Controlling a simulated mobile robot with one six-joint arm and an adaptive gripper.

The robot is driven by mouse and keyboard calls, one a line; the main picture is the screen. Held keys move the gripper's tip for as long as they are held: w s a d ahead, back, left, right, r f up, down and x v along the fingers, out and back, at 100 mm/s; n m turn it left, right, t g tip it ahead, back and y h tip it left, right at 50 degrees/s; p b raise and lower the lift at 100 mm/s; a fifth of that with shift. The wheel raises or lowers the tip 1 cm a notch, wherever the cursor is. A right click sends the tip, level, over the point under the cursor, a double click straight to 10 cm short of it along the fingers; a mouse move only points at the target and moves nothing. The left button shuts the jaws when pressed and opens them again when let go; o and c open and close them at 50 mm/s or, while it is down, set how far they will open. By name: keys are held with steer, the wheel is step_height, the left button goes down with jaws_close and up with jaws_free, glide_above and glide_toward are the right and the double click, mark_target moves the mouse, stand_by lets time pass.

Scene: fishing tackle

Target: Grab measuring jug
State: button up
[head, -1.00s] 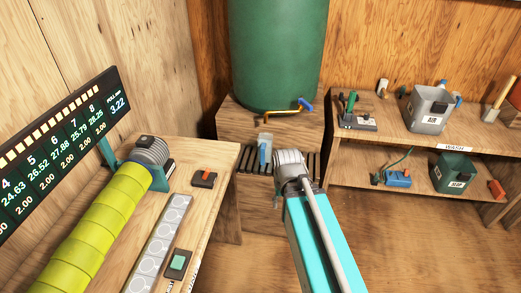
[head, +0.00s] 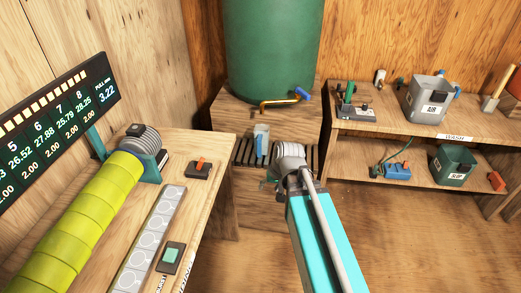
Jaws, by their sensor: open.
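A small clear, greyish container with a blue handle, which looks like the measuring jug (head: 261,138), stands upright on a dark slatted stand below the yellow tap in the head view. My arm reaches up from the bottom, and its silver wrist is just right of the jug in the picture. My gripper (head: 269,184) shows only in small part at the wrist's lower left; it is open. Its fingertips are mostly hidden, and no contact with the jug can be seen. The jug's lower part is hard to make out against the slats.
A green tank (head: 272,50) with a yellow tap (head: 279,102) stands behind the jug. A wooden bench (head: 215,150) with a reel and switches is at left. A shelf (head: 350,165) with buckets is at right.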

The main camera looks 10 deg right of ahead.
steer(key=w+a+f+m+t+y+b, duration=0.1)
steer(key=w+f+m+t+y+b, duration=0.2)
steer(key=w+b, duration=0.45)
steer(key=w+a+f+m+t+y+b, duration=0.1)
steer(key=w+f+m+t+y+b, duration=0.1)
steer(key=w+f+t+b, duration=0.45)
steer(key=w+d+f+m+t+h+b, duration=0.2)
steer(key=w+d+m+t+h+b, duration=0.2)
steer(key=w+d+m+b, duration=0.6)
steer(key=w+t+b, duration=0.2)
steer(key=b, duration=0.2)
steer(key=shift+w+d+h, duration=0.15)
steer(key=shift+w+h, duration=0.15)
steer(key=shift+f, duration=0.1)
steer(key=w+a, duration=0.1)
steer(key=w, duration=0.7)
steer(key=shift+w+a, duration=0.2)
steer(key=shift+a, duration=0.15)
steer(key=shift+w, duration=0.1)
